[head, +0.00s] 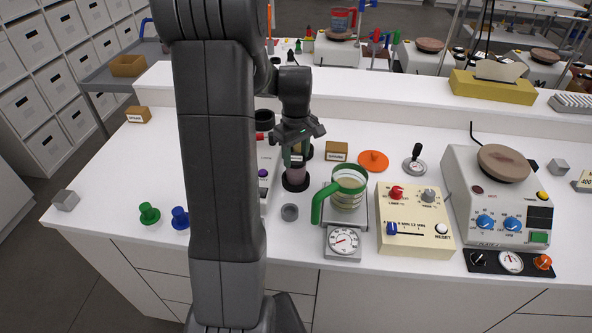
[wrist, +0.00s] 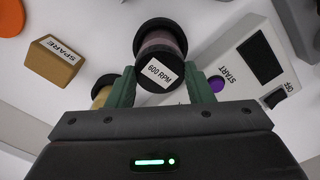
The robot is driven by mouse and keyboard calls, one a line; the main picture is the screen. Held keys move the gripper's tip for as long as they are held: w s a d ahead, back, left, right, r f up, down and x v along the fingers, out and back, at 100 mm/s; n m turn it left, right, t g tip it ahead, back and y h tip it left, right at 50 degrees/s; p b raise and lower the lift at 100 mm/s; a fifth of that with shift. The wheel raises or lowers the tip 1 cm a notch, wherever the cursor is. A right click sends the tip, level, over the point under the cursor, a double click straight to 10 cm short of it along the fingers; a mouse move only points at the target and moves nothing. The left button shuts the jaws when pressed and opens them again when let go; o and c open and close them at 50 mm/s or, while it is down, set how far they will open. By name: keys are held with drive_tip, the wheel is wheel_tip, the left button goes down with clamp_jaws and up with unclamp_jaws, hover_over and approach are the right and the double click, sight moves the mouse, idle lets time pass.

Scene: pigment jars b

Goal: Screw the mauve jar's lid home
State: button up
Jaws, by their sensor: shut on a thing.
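The mauve jar (head: 294,171) stands upright on a round black base on the white bench. In the wrist view the mauve jar (wrist: 162,40) shows between a dark base and its black lid (wrist: 152,76). My gripper (head: 294,158) comes down over the jar from above. In the wrist view my gripper (wrist: 161,88) has its green fingers on both sides of the lid, shut on it. How tightly the lid seats on the jar cannot be told.
A yellowish jar (wrist: 102,92) stands close by. A white START/OFF box (wrist: 245,72) with a purple button is beside the mauve jar.

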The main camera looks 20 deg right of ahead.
sight(296, 159)
drive_tip(key=o, duration=1.3)
drive_tip(key=shift+o, duration=0.2)
drive_tip(key=shift+r, duration=0.1)
wheel_tip(296, 159, up, 14)
drive_tip(key=b, duration=0.1)
drive_tip(key=shift+f, duration=0.25)
wheel_tip(296, 159, down, 14)
drive_tip(key=shift+r+p, duration=0.1)
drive_tip(key=shift+p, duration=0.45)
drive_tip(key=shift+n, duration=0.7)
